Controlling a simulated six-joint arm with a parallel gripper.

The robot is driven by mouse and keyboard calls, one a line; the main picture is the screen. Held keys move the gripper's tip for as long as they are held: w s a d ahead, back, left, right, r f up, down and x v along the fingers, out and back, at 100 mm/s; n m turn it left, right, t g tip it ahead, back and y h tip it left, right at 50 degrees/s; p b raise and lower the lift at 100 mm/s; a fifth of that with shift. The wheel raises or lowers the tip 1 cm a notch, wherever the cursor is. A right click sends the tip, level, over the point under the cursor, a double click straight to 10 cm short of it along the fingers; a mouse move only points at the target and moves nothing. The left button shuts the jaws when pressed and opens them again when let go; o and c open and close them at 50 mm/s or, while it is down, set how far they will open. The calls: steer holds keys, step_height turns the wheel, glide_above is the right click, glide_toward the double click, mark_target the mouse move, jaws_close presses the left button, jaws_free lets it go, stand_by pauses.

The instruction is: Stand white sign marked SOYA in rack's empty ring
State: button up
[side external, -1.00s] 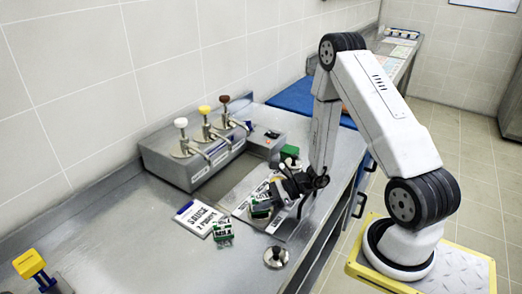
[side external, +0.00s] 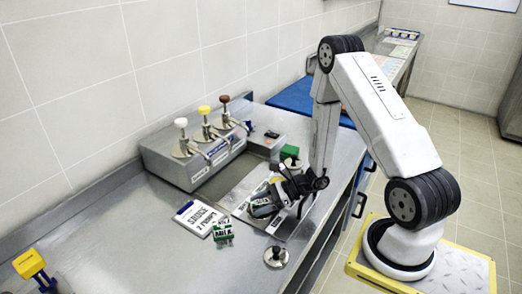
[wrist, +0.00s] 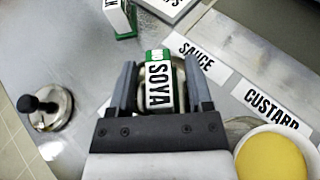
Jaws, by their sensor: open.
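The white SOYA sign with green edges (wrist: 158,84) is between the two fingers of my gripper (wrist: 160,72) in the wrist view. The fingers are open, with a gap on each side of the sign. A round, pale metallic shape shows behind the sign; I cannot tell whether it is a ring of the rack. In the side view, my gripper (side external: 258,207) is low over the labelled metal rack (side external: 243,188) and mostly hides the sign. The rack's label strips SAUCE (wrist: 200,55) and CUSTARD (wrist: 270,103) lie right of the gripper.
A yellow-filled round cup (wrist: 271,158) is close to the gripper's right. A green and white MILK sign (side external: 222,234) and a SAUCE card (side external: 196,218) lie nearby. A black-knobbed lid (side external: 276,257) is near the counter's front edge. A three-pump dispenser (side external: 193,160) stands behind.

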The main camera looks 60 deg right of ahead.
steer(key=shift+r, duration=0.15)
steer(key=shift+r, duration=0.45)
steer(key=v, duration=1.2)
steer(key=shift+a+n+g, duration=0.4)
steer(key=shift+a, duration=0.1)
steer(key=s+a+r+n+g+h, duration=0.25)
steer(key=a+n+g+h, duration=0.55)
steer(key=n, duration=0.9)
steer(key=w+a+r+n+t+h, duration=0.1)
steer(key=w+a+r+n, duration=0.2)
steer(key=n, duration=0.6)
steer(key=shift+a+r+t+h, duration=0.3)
steer(key=shift+a+r+t, duration=0.1)
steer(key=shift+a+r, duration=0.5)
